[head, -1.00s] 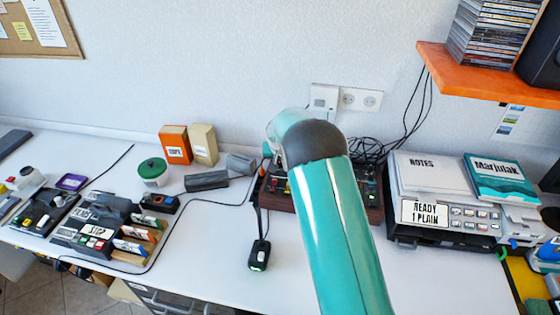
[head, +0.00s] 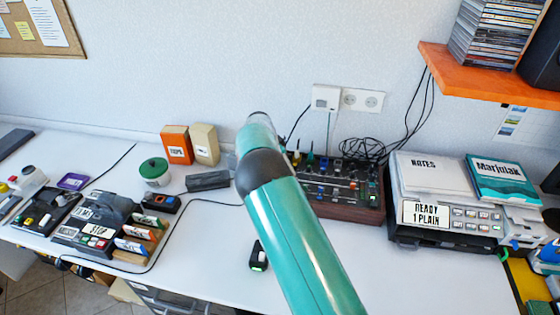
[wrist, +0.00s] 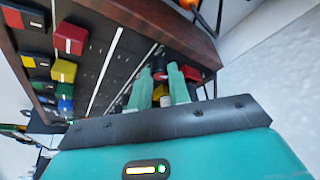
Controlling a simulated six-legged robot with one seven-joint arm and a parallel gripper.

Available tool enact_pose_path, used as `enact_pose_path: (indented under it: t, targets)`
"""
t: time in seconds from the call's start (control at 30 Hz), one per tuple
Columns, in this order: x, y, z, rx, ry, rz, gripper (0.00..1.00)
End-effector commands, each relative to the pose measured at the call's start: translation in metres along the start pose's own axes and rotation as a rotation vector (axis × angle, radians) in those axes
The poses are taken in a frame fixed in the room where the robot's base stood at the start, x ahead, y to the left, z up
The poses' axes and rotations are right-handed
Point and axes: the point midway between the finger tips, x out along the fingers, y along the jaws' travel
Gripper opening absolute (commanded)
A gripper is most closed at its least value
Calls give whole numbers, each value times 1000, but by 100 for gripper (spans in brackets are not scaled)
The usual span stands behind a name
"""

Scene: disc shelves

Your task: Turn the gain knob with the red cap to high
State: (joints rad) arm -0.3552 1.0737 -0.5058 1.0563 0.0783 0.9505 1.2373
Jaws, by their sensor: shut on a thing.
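The mixer (head: 350,212), a dark panel with wooden sides and rows of small coloured caps, stands on the white desk against the wall. In the wrist view the mixer panel (wrist: 125,60) fills the upper left, with white lines on it. My gripper (wrist: 160,72) is down at the panel near its wooden edge, its two teal fingers shut on a small dark knob (wrist: 159,68). A red cap (wrist: 190,73) shows just right of the right finger; I cannot tell whether it belongs to the held knob. My arm hides the gripper in the head view.
Red (wrist: 70,38), yellow and blue caps stand at the panel's left in the wrist view. A printer-like machine (head: 445,238) stands right of the mixer, and a small black device (head: 257,256) lies in front. An orange shelf (head: 485,78) hangs at upper right.

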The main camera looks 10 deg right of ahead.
Motion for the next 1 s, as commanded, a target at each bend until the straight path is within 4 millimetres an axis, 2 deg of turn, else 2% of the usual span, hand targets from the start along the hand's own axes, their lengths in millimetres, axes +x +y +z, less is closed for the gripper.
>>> enact_pose_path:
  t: [0.6,1.0]
  targets:
    - [2,-4,-1,538,-1,222,0]
    - [2,-4,-2,723,-2,300,0]
